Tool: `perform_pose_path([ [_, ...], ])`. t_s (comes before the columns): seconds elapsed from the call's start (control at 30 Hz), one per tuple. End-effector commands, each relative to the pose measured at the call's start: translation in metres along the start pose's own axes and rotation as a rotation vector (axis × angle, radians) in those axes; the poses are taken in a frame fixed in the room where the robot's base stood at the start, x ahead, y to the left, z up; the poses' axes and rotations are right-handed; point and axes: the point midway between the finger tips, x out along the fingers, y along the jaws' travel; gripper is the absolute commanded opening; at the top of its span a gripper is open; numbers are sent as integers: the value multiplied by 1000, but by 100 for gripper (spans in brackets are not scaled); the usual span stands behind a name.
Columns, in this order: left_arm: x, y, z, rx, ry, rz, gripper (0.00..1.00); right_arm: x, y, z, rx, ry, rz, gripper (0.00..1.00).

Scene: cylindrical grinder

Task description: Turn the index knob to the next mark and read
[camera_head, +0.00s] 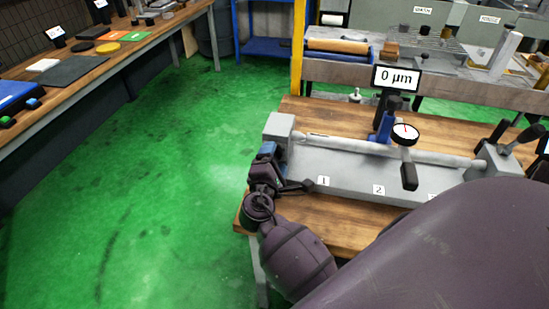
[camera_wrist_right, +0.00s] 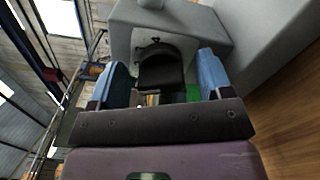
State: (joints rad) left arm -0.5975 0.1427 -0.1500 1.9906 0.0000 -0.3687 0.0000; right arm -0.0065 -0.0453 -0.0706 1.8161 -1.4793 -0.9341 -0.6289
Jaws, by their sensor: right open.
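My right gripper (camera_head: 268,152) is at the left end of the bench fixture, beside its grey end block (camera_head: 278,126). In the right wrist view, its blue finger pads are apart, on either side of a black knob-like part (camera_wrist_right: 160,72) on the grey block (camera_wrist_right: 125,28); I cannot tell whether they touch it. In the head view the gripper hides this part. The dial gauge (camera_head: 404,134) stands over the long bar (camera_head: 430,157), and the display (camera_head: 396,78) reads 0 µm. Labels 1 (camera_head: 323,181) and 2 (camera_head: 379,190) are on the bed front. My left gripper is out of view.
The fixture sits on a wooden bench (camera_head: 340,212). My purple arm covers the lower right, hiding part of the bed and a third label. A second bench (camera_head: 120,48) with small items stands at left. The green floor (camera_head: 170,170) between is clear.

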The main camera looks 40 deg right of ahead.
Motion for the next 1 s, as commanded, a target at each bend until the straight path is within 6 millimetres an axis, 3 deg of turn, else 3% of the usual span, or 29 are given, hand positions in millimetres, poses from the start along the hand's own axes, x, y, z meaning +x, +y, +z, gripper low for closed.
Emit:
perform_pose_path([
  [0.5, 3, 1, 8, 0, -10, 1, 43, -85, -2, 0, 0, 2, -4, 73],
  [0.7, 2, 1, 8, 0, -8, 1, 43, -100, -1, 0, 0, 1, -3, 73],
  [1.0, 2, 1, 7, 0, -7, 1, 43, -102, 0, 0, 0, 1, -1, 73],
])
